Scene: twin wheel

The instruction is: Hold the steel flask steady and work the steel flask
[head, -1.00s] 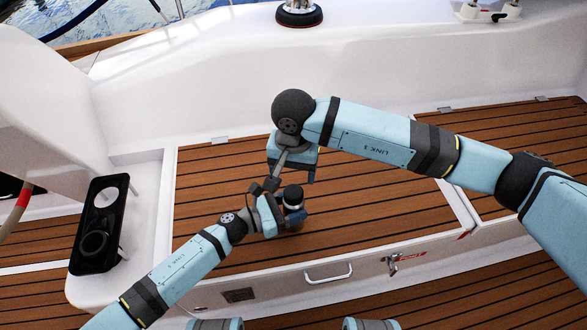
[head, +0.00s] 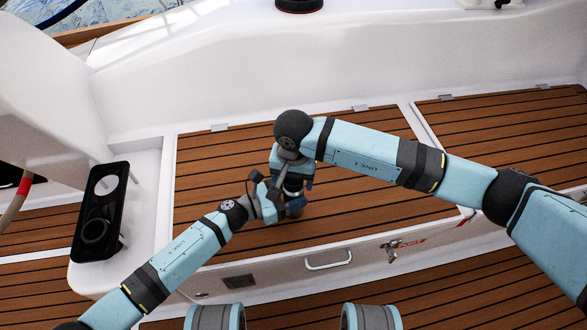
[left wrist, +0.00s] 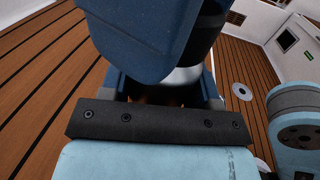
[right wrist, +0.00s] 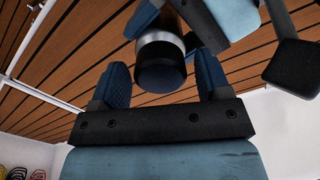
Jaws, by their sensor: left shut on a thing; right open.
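The steel flask (head: 292,193) stands over the wooden seat, its dark cap and a bright steel band showing. My left gripper (head: 284,206) is shut on its body from the left; in the left wrist view, part of the flask (left wrist: 186,76) shows behind a large blue finger that hides much of it. My right gripper (head: 292,178) is above the flask with its fingers pointing down. In the right wrist view the dark cap (right wrist: 160,74) lies between the open blue fingers of the right gripper (right wrist: 162,82), with a gap on both sides.
A black holder with round openings (head: 100,212) is at the left on the white moulding. The slatted seat lid (head: 370,215) is clear around the flask. A white handle (head: 328,260) and a metal latch (head: 391,251) are on the front edge. A white wall rises behind.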

